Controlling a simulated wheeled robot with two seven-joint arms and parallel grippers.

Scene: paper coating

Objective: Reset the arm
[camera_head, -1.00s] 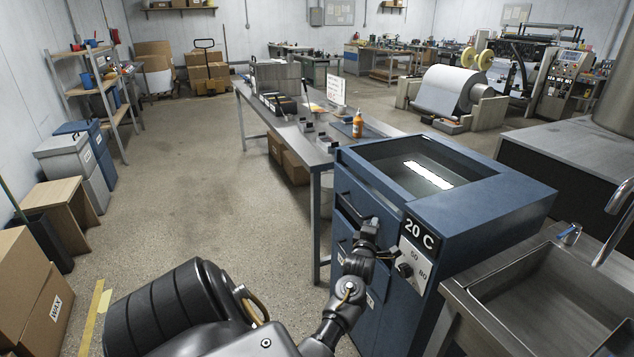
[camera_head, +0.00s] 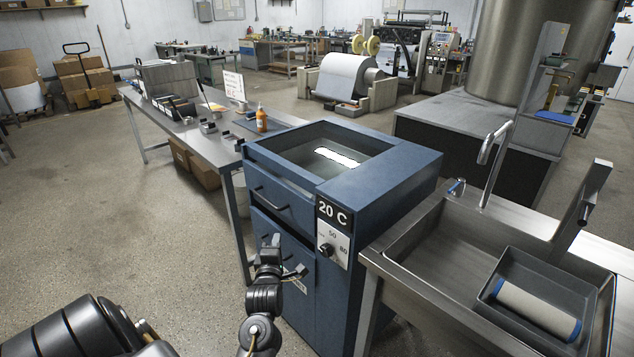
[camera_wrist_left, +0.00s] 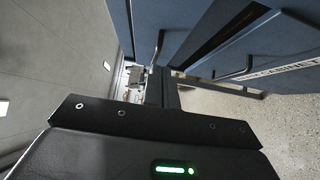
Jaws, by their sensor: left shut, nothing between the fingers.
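My left gripper (camera_head: 284,262) is dark and shut, with nothing in it. In the head view it is in front of the blue cabinet (camera_head: 400,182), below the dial (camera_head: 326,250) and the "20 C" label (camera_head: 332,210). It appears apart from the cabinet, though the exact gap is hard to judge. The left wrist view shows the cabinet front tilted, with a door handle (camera_wrist_left: 237,68) beyond the dark gripper body. My right gripper is in neither view.
A steel sink (camera_head: 450,265) stands right of the cabinet, holding a grey tray (camera_head: 510,262) with a white roll (camera_head: 537,308). A long metal table (camera_head: 190,134) with an orange bottle (camera_head: 261,119) is behind. Open floor (camera_head: 100,210) lies to the left.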

